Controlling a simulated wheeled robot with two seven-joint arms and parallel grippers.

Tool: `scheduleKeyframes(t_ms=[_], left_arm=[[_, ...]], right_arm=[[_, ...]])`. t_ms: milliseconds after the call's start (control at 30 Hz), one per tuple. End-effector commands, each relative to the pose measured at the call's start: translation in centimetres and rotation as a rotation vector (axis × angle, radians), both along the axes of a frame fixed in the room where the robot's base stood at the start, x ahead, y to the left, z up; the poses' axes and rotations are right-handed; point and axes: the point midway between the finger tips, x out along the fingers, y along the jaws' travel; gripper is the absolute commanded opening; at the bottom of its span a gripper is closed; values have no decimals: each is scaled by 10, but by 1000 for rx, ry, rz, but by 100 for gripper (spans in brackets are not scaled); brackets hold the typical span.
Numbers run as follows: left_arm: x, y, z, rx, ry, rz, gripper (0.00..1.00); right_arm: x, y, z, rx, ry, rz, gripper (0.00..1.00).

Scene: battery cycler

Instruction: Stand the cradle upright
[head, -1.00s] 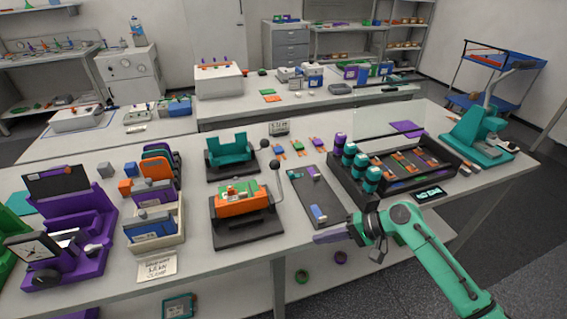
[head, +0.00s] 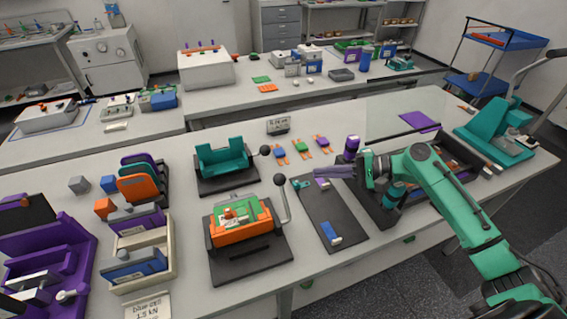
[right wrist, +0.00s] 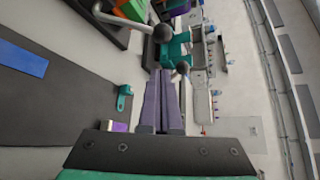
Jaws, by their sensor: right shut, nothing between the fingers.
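I cannot tell for sure which thing is the cradle. A teal open-topped holder (head: 221,159) sits upright on a black base with a ball-ended lever. In front of it an orange holder (head: 238,229) with a green top stands on a black base, its lever raised. On a dark mat (head: 325,212) lie a small teal piece (head: 302,184), a purple and white piece (head: 322,183) and a blue block (head: 331,234). My right gripper (head: 318,171) is shut and empty above the mat's far end; its purple fingers show in the right wrist view (right wrist: 161,98). My left gripper is out of view.
A dark tray (head: 371,206) with cylinders lies right of the mat, partly behind my right arm. Small orange-footed parts (head: 300,147) lie beyond the mat. A cream bin (head: 172,262) and purple machine (head: 45,250) stand left. Clear table lies between the fixtures.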

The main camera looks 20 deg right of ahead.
Motion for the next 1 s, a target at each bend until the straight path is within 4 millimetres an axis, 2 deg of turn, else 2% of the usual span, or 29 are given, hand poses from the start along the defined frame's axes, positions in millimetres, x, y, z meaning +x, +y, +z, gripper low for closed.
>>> scheduleKeyframes(t_ms=[300,433,800,1000], left_arm=[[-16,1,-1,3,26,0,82],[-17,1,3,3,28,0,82],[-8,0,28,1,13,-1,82],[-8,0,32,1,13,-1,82]], right_arm=[[0,1,0,-1,1,0,0],[5,8,-1,0,-1,0,0],[39,68,-20,2,-1,1,0],[47,82,-29,-1,0,1,0]])
